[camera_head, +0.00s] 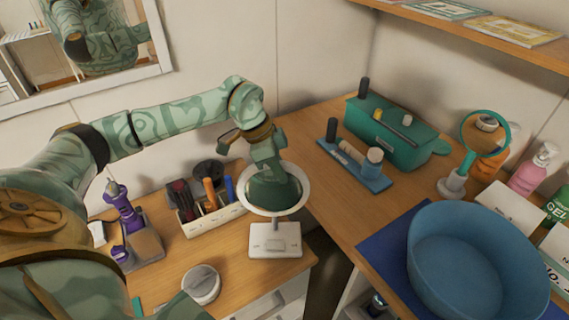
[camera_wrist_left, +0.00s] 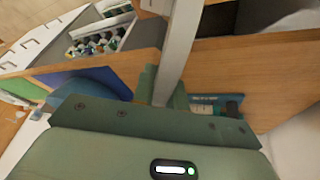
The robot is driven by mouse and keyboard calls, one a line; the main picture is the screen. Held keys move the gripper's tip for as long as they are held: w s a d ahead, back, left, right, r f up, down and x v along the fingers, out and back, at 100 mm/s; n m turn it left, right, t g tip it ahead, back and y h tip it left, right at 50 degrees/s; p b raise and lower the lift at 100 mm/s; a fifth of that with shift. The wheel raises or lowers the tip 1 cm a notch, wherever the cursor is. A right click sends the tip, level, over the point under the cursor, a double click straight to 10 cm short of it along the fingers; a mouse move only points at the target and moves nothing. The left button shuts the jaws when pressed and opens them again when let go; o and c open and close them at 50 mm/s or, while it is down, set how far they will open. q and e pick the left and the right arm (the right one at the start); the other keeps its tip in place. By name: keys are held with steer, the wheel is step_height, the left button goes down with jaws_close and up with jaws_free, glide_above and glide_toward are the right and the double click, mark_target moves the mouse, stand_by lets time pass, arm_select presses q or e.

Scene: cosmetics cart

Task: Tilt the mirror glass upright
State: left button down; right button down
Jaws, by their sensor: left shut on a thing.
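The round vanity mirror (camera_head: 301,184) has a white rim and stands on a white square base (camera_head: 288,240) at the counter's front corner. Its glass faces up and toward the head camera, leaning back, and shows a green reflection. My left gripper (camera_head: 268,163) is at the top of the mirror, shut on its rim. In the left wrist view, the pale rim (camera_wrist_left: 181,48) runs as a straight band between the fingers (camera_wrist_left: 165,88). My right gripper is not in view.
An organizer with brushes (camera_head: 206,222) and a purple bottle (camera_head: 122,207) stand left of the mirror; a white jar (camera_head: 201,284) is in front. A blue basin (camera_head: 465,262), a teal box (camera_head: 390,138) and a teal-framed round mirror (camera_head: 484,134) are on the right counter.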

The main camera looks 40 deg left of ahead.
arm_select(q)
steer(key=shift+s+d+t+y+p, duration=0.2)
steer(key=shift+t+y+p, duration=0.1)
steer(key=shift+t+p, duration=0.2)
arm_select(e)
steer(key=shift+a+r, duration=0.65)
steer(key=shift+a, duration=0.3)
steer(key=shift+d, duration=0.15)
arm_select(q)
steer(key=c, duration=1.4)
jaws_free()
steer(key=shift+s, duration=0.1)
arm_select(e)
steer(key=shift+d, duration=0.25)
